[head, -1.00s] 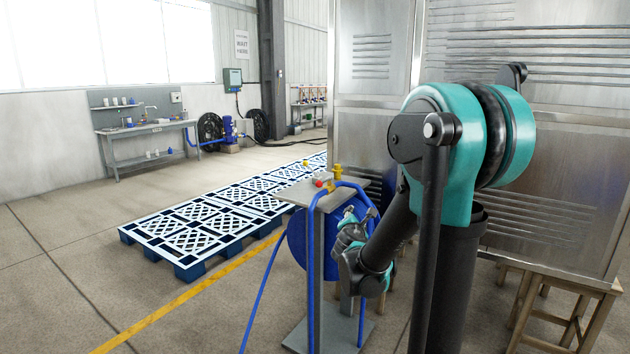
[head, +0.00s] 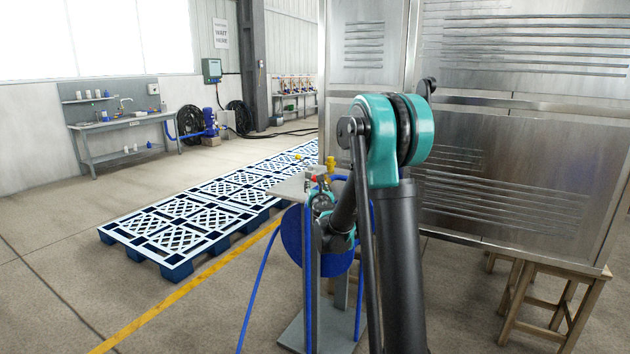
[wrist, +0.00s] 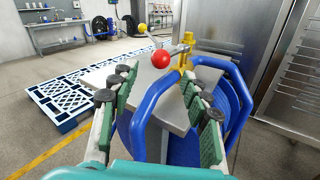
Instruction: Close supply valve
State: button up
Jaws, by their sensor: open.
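A yellow valve fitting (wrist: 187,48) stands upright at the edge of a grey plate (wrist: 98,78) on the hose stand. A red ball knob (wrist: 160,59) sits beside it, apparently on a short lever. In the head view the yellow fitting (head: 331,164) and red knob (head: 316,178) show just above my gripper (head: 321,196). In the wrist view my gripper (wrist: 157,76) is open and empty, with green fingers either side of the plate area. The red knob lies beyond the fingertips, between them in the picture. I cannot tell whether either finger touches the plate.
A blue hose reel (head: 294,235) with blue tubing is below the plate, close to my fingers. A small yellow ball (wrist: 142,28) shows beyond the knob. Blue and white pallets (head: 170,232) lie left. A steel cabinet (head: 480,130) stands right.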

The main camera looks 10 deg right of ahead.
aim_at(315, 180)
jog(key=w, duration=0.8)
jog(key=shift+d, duration=0.2)
jog(key=shift+s, duration=0.1)
grip_shut()
